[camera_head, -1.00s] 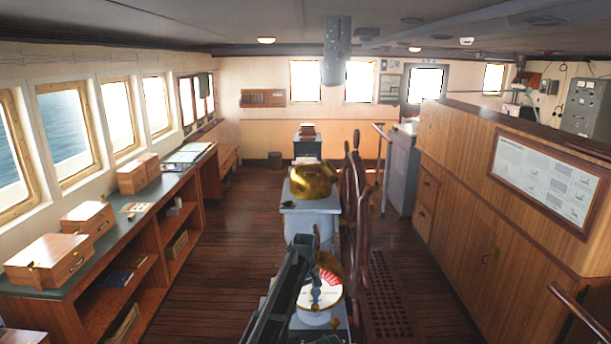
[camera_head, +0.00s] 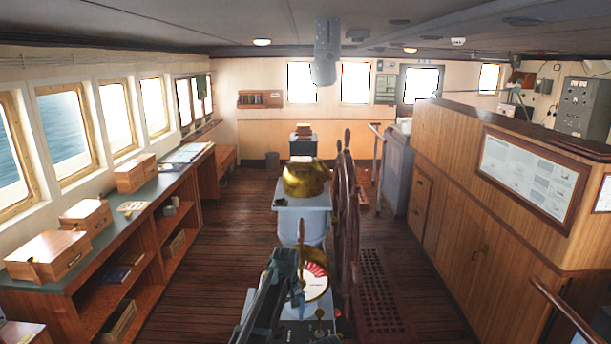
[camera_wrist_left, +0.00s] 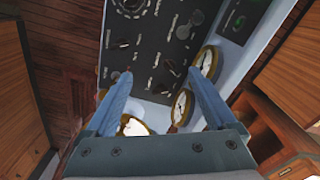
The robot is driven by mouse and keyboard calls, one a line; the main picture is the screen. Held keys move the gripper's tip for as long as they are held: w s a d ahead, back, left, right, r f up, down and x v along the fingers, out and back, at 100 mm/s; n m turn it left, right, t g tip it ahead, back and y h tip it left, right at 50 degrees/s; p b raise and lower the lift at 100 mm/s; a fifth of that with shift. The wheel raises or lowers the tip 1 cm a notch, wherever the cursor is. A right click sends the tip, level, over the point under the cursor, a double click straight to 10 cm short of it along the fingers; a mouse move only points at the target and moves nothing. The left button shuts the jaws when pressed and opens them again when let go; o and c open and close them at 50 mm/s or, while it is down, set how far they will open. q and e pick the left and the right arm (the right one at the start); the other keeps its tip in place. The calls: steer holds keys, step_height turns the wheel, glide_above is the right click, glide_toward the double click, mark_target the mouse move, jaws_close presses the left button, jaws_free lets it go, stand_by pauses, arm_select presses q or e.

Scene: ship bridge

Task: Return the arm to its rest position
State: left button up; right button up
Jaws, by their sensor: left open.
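My left gripper (camera_head: 287,256) is in the lower middle of the head view, at the end of my dark arm, just left of the brass-rimmed telegraph dial (camera_head: 316,283). In the left wrist view, the two blue-grey fingers of the left gripper (camera_wrist_left: 161,76) stand wide apart with nothing between them. Beyond them is a dark control panel (camera_wrist_left: 150,40) with knobs, and round brass gauges (camera_wrist_left: 181,106) show near the right finger. Whether the gripper touches anything cannot be told from the head view. My right gripper is in neither view.
A large wooden ship's wheel (camera_head: 343,210) stands just right of the dial. A brass-topped binnacle (camera_head: 305,180) stands ahead. A long counter with wooden boxes (camera_head: 87,214) runs along the left, and a wooden partition (camera_head: 470,220) on the right. Floor between counter and consoles is clear.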

arm_select(q)
steer(key=s+a+m, duration=0.2)
steer(key=s+a, duration=0.4)
steer(key=s, duration=0.7)
steer(key=s+a+m, duration=0.3)
steer(key=s+a, duration=0.3)
steer(key=s, duration=0.6)
steer(key=s+d+f+m+b, duration=0.1)
steer(key=s+d+f+b, duration=0.2)
steer(key=d+f+b, duration=0.2)
steer(key=s+d+f+m+y+b, duration=0.1)
steer(key=s+d+f+m+b, duration=0.1)
steer(key=d+f+b, duration=0.4)
step_height(320, 180, down, 4)
steer(key=s+b, duration=0.1)
steer(key=b, duration=0.3)
steer(key=shift+f+m, duration=0.15)
steer(key=shift+m, duration=0.15)
steer(key=shift+f+b, duration=0.1)
steer(key=shift+b, duration=0.2)
